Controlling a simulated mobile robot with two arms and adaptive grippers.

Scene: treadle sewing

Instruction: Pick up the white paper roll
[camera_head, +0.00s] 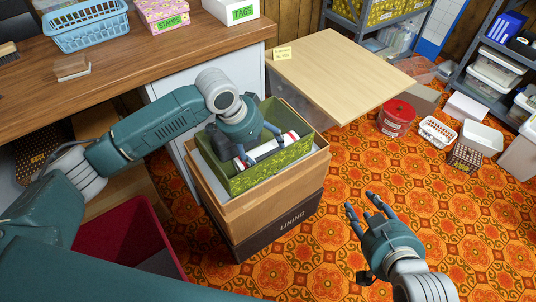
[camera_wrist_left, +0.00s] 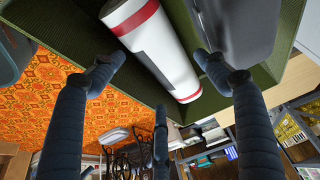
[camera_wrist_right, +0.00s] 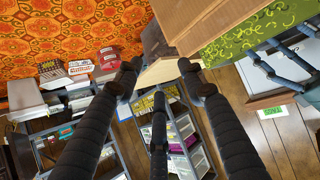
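The white paper roll (camera_head: 274,147) has red bands near its ends and lies slanted inside a green patterned box (camera_head: 252,178). The green box sits in a brown cardboard box (camera_head: 228,209). My left gripper (camera_head: 263,146) reaches down into the green box, its fingers on either side of the roll. In the left wrist view the roll (camera_wrist_left: 165,52) lies between the spread fingers (camera_wrist_left: 162,62), which look open. Contact with the roll cannot be told. My right gripper (camera_head: 361,203) is open and empty above the floor, right of the boxes; its spread fingers also show in the right wrist view (camera_wrist_right: 160,72).
A dark box marked LINING (camera_head: 285,228) is under the cardboard box. A wooden desk (camera_head: 130,60) holds a blue basket (camera_head: 88,28). A red tub (camera_head: 396,116) and baskets stand right; patterned floor (camera_head: 450,210) is clear nearby.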

